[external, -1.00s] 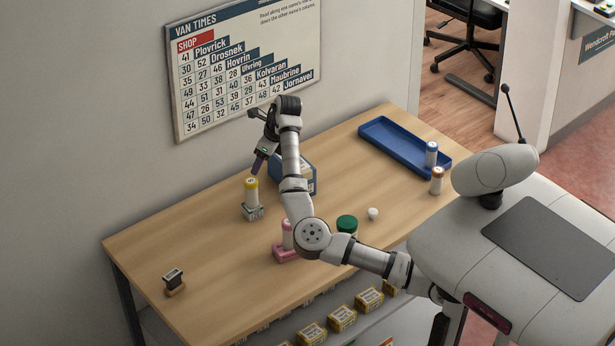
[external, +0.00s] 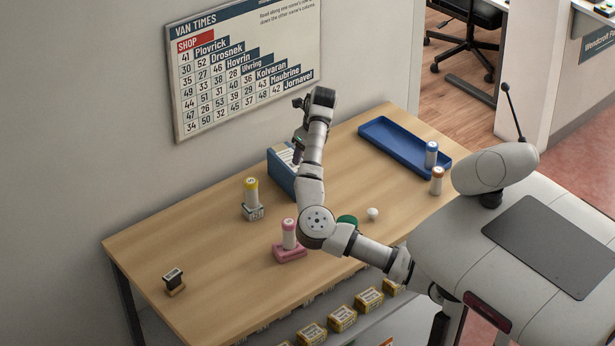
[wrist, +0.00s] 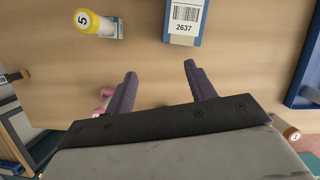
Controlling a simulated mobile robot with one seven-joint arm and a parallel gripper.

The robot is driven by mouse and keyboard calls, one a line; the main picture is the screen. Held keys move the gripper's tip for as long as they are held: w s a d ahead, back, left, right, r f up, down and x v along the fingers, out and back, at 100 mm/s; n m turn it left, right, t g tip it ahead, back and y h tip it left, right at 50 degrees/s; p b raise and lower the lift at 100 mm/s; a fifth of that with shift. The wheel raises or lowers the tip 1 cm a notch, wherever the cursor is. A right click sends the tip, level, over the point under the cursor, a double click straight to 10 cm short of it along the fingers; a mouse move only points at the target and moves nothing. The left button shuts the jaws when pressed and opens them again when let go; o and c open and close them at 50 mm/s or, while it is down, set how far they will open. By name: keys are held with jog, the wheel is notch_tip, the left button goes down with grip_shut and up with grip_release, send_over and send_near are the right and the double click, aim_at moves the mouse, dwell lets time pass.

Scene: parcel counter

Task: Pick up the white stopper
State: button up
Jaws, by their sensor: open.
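The white stopper (external: 373,214) is a small round white piece. It stands on the wooden counter (external: 215,262) near the front edge, just right of a green round object (external: 347,220). My gripper (external: 297,158) is above the counter, in front of the blue box at the back, well to the left of and farther back than the stopper. In the wrist view my gripper (wrist: 160,78) shows two purple fingers spread apart with nothing between them. I cannot make out the stopper in the wrist view.
A pink-topped bottle (external: 289,235) stands in a pink base. The blue box (external: 279,172) holds labelled cards. A stamp (external: 174,281) sits far left.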

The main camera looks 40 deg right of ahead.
jog(key=s+d+f+m+g, duration=0.2)
jog(key=s+d+m, duration=0.1)
jog(key=s+d, duration=0.55)
jog(key=m+g+p, duration=0.1)
jog(key=m+p, duration=0.1)
send_over(372, 210)
jog(key=shift+h, duration=0.3)
jog(key=f, duration=0.8)
jog(key=shift+w+d+f, duration=0.15)
jog(key=shift+d+f, duration=0.05)
jog(key=shift+f, duration=0.2)
jog(key=shift+s+a+f+p, duration=0.1)
jog(key=shift+f+p, duration=0.45)
jog(key=shift+f, duration=1.05)
jog(key=shift+s+a+f+p, duration=0.1)
jog(key=shift+f+p, duration=0.45)
jog(key=shift+f, duration=1.05)
jog(key=c, duration=1)
